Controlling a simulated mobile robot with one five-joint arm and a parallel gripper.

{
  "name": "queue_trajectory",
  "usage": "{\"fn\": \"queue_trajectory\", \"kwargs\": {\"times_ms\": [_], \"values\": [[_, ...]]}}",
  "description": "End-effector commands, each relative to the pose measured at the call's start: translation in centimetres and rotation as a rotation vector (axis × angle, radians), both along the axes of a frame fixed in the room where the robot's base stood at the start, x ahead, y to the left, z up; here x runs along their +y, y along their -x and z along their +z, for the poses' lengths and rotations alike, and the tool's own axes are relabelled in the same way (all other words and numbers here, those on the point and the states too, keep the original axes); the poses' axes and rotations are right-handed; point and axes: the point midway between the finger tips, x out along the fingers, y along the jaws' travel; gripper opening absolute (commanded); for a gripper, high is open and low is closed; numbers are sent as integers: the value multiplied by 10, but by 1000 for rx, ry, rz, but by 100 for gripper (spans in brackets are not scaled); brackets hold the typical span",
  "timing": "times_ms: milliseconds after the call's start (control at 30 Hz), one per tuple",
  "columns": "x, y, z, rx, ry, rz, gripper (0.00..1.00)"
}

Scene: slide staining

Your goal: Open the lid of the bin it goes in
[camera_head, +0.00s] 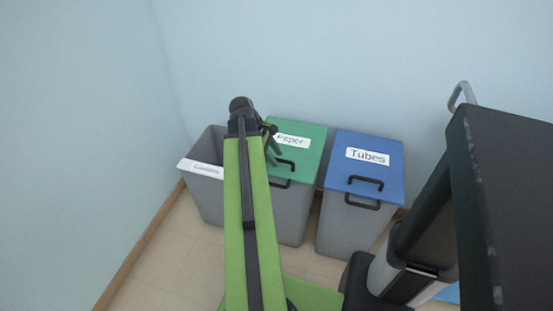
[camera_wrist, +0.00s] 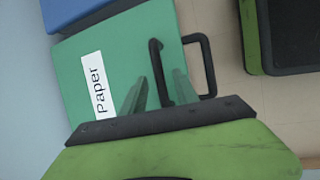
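The middle bin has a green lid (camera_head: 312,142) labelled "Paper"; it lies shut, with a black handle (camera_head: 285,164) near its front edge. The right bin has a shut blue lid (camera_head: 375,173) labelled "Tubes", also with a black handle. The left grey bin (camera_head: 207,143) stands open; its front label is hard to read. My gripper (camera_wrist: 158,85) is open and empty over the green lid, its fingers apart on either side of the handle's line. Contact cannot be told.
The bins stand in a row against a pale blue wall (camera_head: 320,50). A second black handle (camera_wrist: 209,65) shows beside the lid's edge in the wrist view. Tiled floor (camera_head: 165,265) lies free at the front left. A dark body of mine blocks the right side.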

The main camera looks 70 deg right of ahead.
Motion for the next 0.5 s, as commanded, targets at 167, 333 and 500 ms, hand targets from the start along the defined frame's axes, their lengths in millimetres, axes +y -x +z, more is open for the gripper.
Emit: {"fn": "queue_trajectory", "kwargs": {"times_ms": [167,333,500], "values": [[0,0,0,0,0,0,36],[0,0,0,0,0,0,22],[0,0,0,0,0,-1,0]]}}
